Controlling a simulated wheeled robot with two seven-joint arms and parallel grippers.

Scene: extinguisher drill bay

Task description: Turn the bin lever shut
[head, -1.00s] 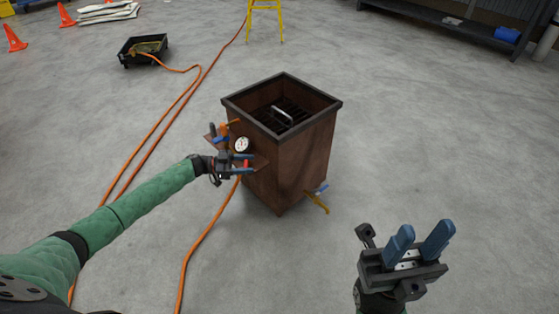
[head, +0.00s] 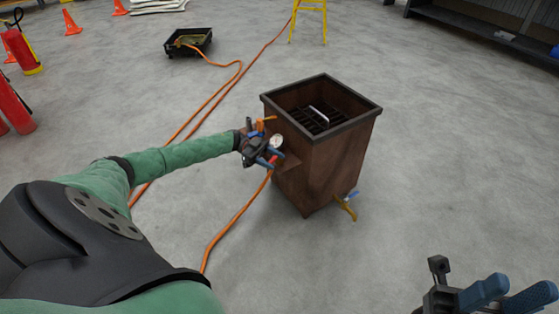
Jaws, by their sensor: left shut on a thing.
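The brown square bin (head: 322,150) stands on the floor at the centre of the head view, open at the top, with a dark grate inside. On its left side are a round white gauge (head: 276,141) and an orange fitting (head: 267,119). My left gripper (head: 270,159) is at this side, just below and left of the gauge, its blue fingers pointing down and right. It is shut on the small red bin lever (head: 273,159), which the fingers mostly hide. My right gripper (head: 516,283) is open and empty at the bottom right, apart from the bin.
A yellow spout with a blue handle (head: 350,196) sticks out low on the bin's right. An orange hose (head: 228,222) runs over the floor to the bin's left side. Red extinguishers (head: 20,50) stand at far left. A black tray (head: 188,45) lies behind. The floor at right is clear.

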